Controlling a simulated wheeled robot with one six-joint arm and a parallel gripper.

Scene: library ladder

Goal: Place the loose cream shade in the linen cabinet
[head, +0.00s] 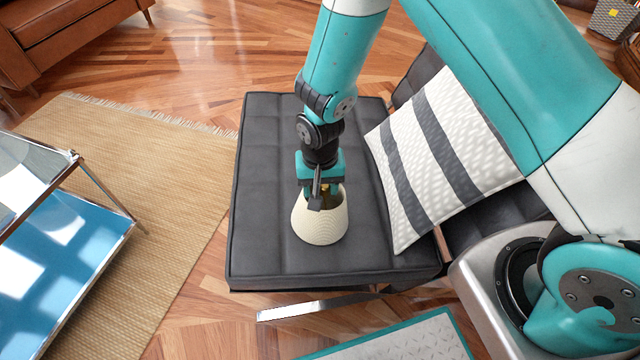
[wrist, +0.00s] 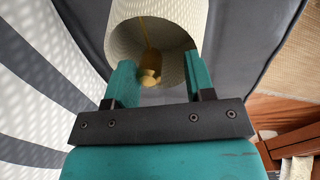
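The loose cream shade (head: 320,224), a ribbed tapered shape with an open top, stands on the dark grey padded seat (head: 275,160). In the wrist view the shade (wrist: 150,22) shows its round opening, with a small yellowish part inside. My gripper (head: 321,192) points down at the shade's top. In the wrist view the two teal fingers of my gripper (wrist: 158,72) are spread apart at either side of the opening, overlapping its rim. Whether they touch the shade is unclear. No linen cabinet is recognisable in either view.
A striped cushion (head: 435,158) leans just right of the shade. A glass-topped metal table (head: 62,262) with a blue lower shelf stands at left on a tan rug (head: 165,185). Wooden floor is clear behind the grey seat.

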